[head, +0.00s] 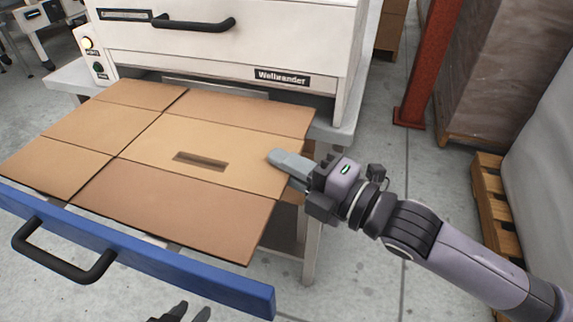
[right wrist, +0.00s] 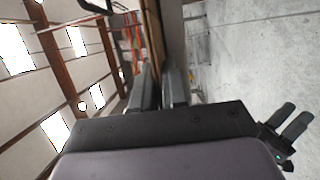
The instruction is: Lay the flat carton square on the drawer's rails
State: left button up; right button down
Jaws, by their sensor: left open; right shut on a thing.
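The flat carton (head: 165,195) is a brown sheet with dark creases and a slot near its middle. My right gripper (head: 290,164) is shut on the carton's right edge. In the right wrist view the carton (right wrist: 154,35) shows edge-on between the fingers. My left gripper (head: 187,313) is open and empty at the bottom, apart from the carton.
The white machine (head: 225,50) stands behind the drawer. A black handle (head: 62,262) juts from the drawer front. A red post (head: 428,65), a wrapped stack (head: 490,70) and a wooden pallet (head: 492,205) stand at the right. Grey floor is clear between them and the machine.

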jog(key=c, duration=1.2)
grip_release()
jog(key=shift+f, duration=0.1)
jog(key=shift+o, duration=0.2)
